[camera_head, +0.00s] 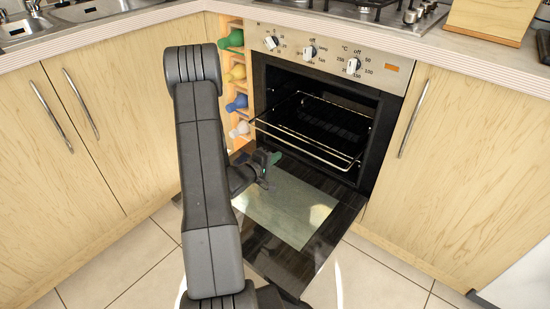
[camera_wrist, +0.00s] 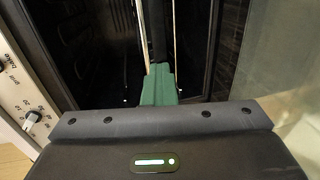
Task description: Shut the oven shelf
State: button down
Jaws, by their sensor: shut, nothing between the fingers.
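The oven (camera_head: 328,56) has its door (camera_head: 330,228) folded down flat, with a glass pane in its middle. The wire oven shelf (camera_head: 302,145) sticks out of the dark cavity, over the door. My gripper (camera_head: 274,158) is in front of the shelf's left part, low above the open door. In the wrist view its green fingers (camera_wrist: 159,84) are together and hold nothing. Thin pale bars, apparently of the shelf, run past the fingertips there. I cannot tell whether the fingers touch the shelf.
The control panel with knobs (camera_head: 311,54) is above the cavity. Left of the oven is a narrow rack (camera_head: 248,95) with several coloured bottle-like things. Wooden cupboards with long handles (camera_head: 413,118) flank the oven. Tiled floor (camera_head: 120,265) is free in front.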

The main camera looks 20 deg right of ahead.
dwell(0.3)
jog(key=c, duration=1.5)
grip_release()
jog(key=shift+c, duration=0.2)
jog(key=p+v, duration=0.3)
jog(key=v, duration=1)
jog(key=shift+s+a+p, duration=0.2)
jog(key=shift+a+p, duration=0.1)
jog(key=shift+p, duration=0.05)
jog(key=shift+r, duration=0.1)
